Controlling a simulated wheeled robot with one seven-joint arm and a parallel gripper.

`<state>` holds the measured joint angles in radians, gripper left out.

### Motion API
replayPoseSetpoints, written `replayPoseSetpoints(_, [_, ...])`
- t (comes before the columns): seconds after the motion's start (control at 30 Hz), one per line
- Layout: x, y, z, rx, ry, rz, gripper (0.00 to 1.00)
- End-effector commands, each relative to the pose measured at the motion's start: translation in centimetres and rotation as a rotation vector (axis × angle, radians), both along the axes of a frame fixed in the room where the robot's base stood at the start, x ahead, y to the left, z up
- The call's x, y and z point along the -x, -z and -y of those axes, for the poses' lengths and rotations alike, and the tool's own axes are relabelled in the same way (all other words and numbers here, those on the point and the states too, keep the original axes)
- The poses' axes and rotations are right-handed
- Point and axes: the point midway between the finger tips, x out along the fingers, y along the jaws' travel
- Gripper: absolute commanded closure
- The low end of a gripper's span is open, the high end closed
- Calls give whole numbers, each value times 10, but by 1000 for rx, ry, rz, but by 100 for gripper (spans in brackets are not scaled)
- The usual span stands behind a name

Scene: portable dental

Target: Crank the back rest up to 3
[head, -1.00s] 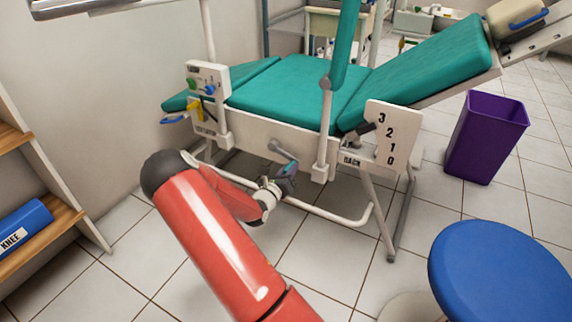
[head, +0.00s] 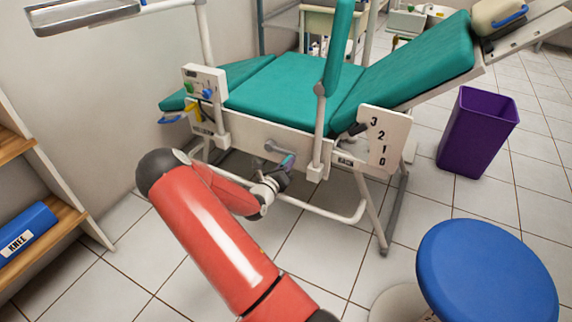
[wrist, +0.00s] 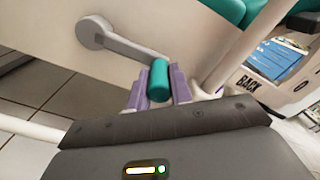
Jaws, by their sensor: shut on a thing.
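The grey crank (head: 274,146) sits on the white side panel of the green dental chair, left of the BACK label. In the wrist view its arm (wrist: 123,45) runs from the hub down and right to a teal handle (wrist: 159,82). My gripper (head: 284,173) is shut on that handle, with purple fingers (wrist: 158,90) on both sides of it. The green back rest (head: 410,75) slopes up to the right. The white number plate (head: 397,130) reads 3, 2, 1, 0 from top to bottom. A dark pointer (head: 357,129) meets its left edge near 3 and 2; I cannot tell its exact reading.
A blue stool (head: 487,268) stands at the front right, a purple bin (head: 478,135) behind it. A white frame bar (head: 325,209) runs below the crank. A second, smaller panel (head: 204,83) is at the left. A wooden shelf (head: 48,228) stands far left.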

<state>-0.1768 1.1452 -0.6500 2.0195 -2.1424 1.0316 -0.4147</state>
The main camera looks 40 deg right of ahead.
Motion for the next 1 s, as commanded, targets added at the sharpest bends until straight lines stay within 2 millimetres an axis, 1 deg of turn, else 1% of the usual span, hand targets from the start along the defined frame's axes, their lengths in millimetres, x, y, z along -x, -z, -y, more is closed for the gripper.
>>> replayPoseSetpoints(0.1, [0, -2, 0, 1, 0, 4, 100])
replayPoseSetpoints(0.13, [0, -2, 0, 1, 0, 4, 76])
replayPoseSetpoints(0.27, [0, -2, 0, 2, 0, 3, 59])
replayPoseSetpoints(0.3, [0, -1, 0, 2, 0, 3, 57])
replayPoseSetpoints(0.53, [0, -1, 0, 1, 0, 1, 57])
replayPoseSetpoints(0.63, [2, -1, -5, 0, -1, 1, 57])
replayPoseSetpoints(0.77, [8, 0, -22, 0, -1, 0, 57])
replayPoseSetpoints(0.9, [18, -1, -45, 1, -3, 3, 57])
replayPoseSetpoints(1.0, [24, -1, -59, -1, -1, 2, 57])
